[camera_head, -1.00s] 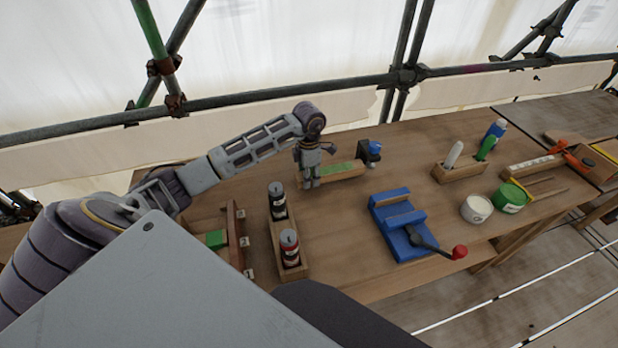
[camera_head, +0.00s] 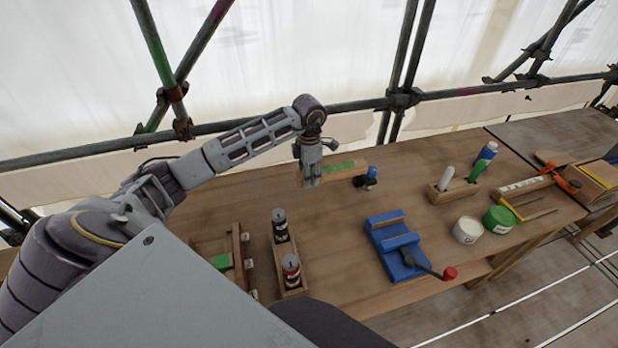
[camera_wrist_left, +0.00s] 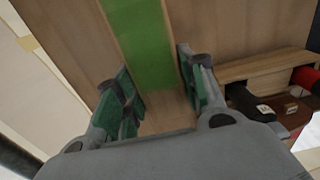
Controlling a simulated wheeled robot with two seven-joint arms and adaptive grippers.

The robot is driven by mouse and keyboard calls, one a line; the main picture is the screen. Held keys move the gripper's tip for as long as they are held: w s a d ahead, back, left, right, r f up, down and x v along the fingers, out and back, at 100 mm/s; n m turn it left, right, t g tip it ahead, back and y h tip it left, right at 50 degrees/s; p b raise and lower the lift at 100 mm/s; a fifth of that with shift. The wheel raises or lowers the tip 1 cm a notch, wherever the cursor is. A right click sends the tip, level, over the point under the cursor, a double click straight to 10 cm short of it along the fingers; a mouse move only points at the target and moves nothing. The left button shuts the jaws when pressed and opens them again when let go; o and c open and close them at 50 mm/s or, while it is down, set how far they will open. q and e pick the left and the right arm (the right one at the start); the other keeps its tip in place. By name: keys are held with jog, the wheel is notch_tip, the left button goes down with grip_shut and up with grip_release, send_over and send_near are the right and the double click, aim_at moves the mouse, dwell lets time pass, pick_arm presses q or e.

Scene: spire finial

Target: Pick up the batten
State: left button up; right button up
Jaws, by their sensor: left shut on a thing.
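The batten (camera_head: 343,168) is a pale wooden bar with a green strip along its top. My left gripper (camera_head: 311,180) points down on its left part and is shut on it. In the left wrist view the batten (camera_wrist_left: 146,45) runs between the two green-padded fingers (camera_wrist_left: 160,105), with the green strip facing the camera. In the head view the batten looks raised over the back of the bench; the exact gap is hard to tell. My right gripper is not in view.
A black and blue tool (camera_head: 366,179) stands close to the batten's right end. On the wooden bench (camera_head: 335,240) are a can holder (camera_head: 290,272), a blue vise (camera_head: 388,232), a holder with handles (camera_head: 445,193) and tubs (camera_head: 498,219). A scaffold rail (camera_head: 450,94) runs behind.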

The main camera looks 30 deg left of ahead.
pick_arm(q)
jog(key=shift+r+p, duration=0.5)
jog(key=shift+r, duration=0.9)
